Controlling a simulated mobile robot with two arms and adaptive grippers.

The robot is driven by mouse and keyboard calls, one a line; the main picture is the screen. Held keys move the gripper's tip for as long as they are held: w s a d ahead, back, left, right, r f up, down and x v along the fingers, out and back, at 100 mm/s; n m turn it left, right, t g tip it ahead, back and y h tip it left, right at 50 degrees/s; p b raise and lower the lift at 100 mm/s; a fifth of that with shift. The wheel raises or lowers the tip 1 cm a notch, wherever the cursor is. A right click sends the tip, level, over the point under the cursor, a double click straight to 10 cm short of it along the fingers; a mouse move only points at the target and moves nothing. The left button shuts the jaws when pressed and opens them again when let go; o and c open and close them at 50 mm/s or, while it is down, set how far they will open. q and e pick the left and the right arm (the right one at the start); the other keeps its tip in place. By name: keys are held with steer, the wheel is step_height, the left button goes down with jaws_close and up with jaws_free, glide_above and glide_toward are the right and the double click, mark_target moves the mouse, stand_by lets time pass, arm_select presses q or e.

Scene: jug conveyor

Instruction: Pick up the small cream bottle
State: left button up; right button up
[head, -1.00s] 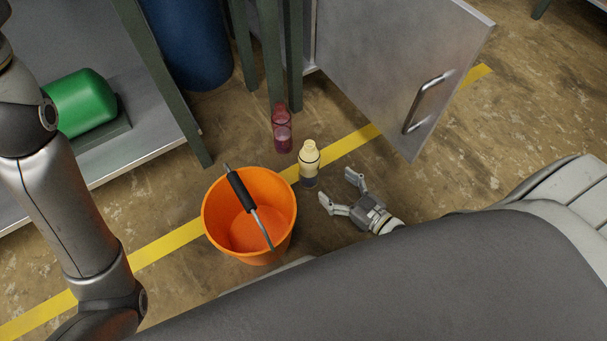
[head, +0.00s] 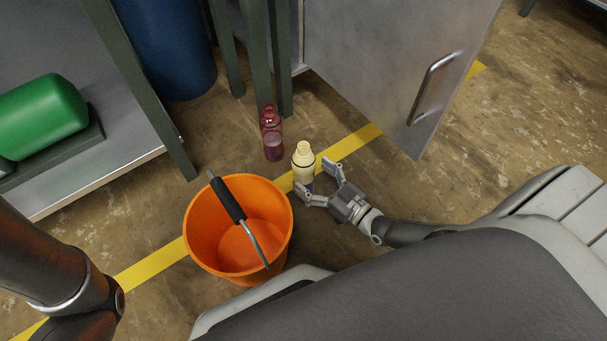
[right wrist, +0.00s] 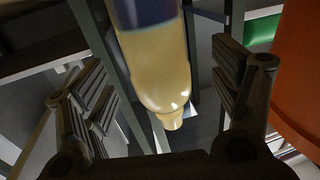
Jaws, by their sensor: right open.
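The small cream bottle (head: 303,160) stands upright on the floor at the yellow line, right of the orange bucket, in the head view. My right gripper (head: 317,183) is open beside it, low and close, with its fingers pointing at the bottle. In the right wrist view the bottle (right wrist: 160,65) lies between the two spread fingers (right wrist: 165,95), its cap toward the bottom of the picture; I cannot tell whether a finger touches it. Its lower part is partly hidden by a finger in the head view. My left gripper is out of view.
The orange bucket (head: 197,243) stands just left of the bottle. A pink-red bottle (head: 272,140) stands behind it. An open cabinet door (head: 385,60) hangs at the upper right. A metal table leg (head: 256,60) is behind, and a green cylinder (head: 40,115) lies at the left.

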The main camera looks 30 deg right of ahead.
mark_target(313, 176)
steer(key=b+x, duration=0.2)
steer(key=x, duration=0.1)
steer(key=shift+w+d+f, duration=0.15)
steer(key=shift+f, duration=0.15)
steer(key=shift+w+a+r+b, duration=0.15)
steer(key=shift+w+a+b, duration=0.1)
steer(key=shift+w+b, duration=0.35)
steer(key=shift+r, duration=0.1)
steer(key=c, duration=1.3)
steer(key=shift+r+p, duration=0.1)
steer(key=shift+p, duration=0.2)
